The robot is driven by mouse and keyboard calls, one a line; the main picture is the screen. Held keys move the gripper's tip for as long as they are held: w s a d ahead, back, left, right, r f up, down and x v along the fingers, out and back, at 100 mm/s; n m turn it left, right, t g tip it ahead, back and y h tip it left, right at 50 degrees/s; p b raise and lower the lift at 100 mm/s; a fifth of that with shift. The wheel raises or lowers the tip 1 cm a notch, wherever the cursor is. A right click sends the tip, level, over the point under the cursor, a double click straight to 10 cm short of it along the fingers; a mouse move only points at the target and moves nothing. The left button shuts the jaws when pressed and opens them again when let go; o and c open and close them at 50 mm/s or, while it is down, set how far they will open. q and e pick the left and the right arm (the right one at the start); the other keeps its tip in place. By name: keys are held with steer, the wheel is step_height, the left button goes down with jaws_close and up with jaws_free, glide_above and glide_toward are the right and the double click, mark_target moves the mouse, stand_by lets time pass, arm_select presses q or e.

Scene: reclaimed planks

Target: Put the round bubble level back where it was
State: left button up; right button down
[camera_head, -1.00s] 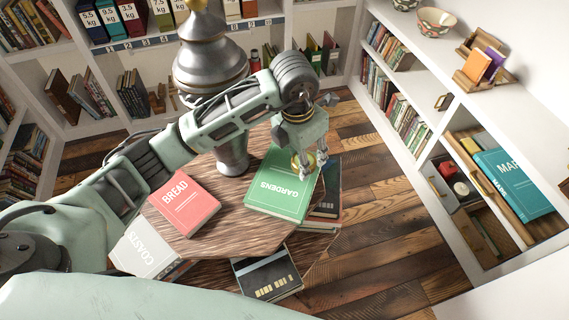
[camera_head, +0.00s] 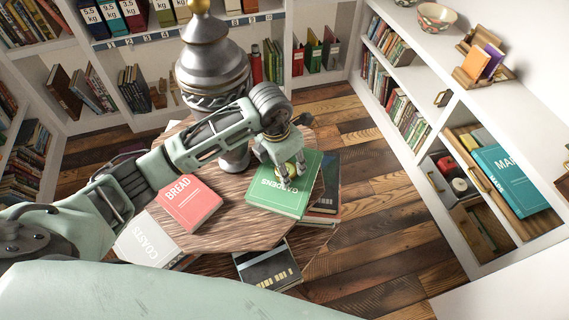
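The round bubble level (camera_head: 290,169), a small yellow-green disc, is between the fingers of my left gripper (camera_head: 292,174). The gripper appears shut on it, and the fingers partly hide it. They are over the upper part of the green GARDENS book (camera_head: 272,197) on the round wooden table (camera_head: 225,225). I cannot tell whether the level touches the book's cover. My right gripper is not in view.
A red BREAD book (camera_head: 187,203), a pale COASTS book (camera_head: 146,240) and a black book (camera_head: 268,268) lie around the table. A large grey metal urn-like piece (camera_head: 212,72) stands behind my arm. Shelves (camera_head: 436,112) line the right; plank floor is clear between.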

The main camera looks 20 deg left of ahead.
arm_select(q)
steer(key=o, duration=1.3)
steer(key=r, duration=0.4)
steer(key=s+r+b, duration=0.1)
steer(key=r, duration=0.3)
steer(key=a+r+b, duration=0.1)
steer(key=r, duration=0.3)
steer(key=shift+s, duration=0.25)
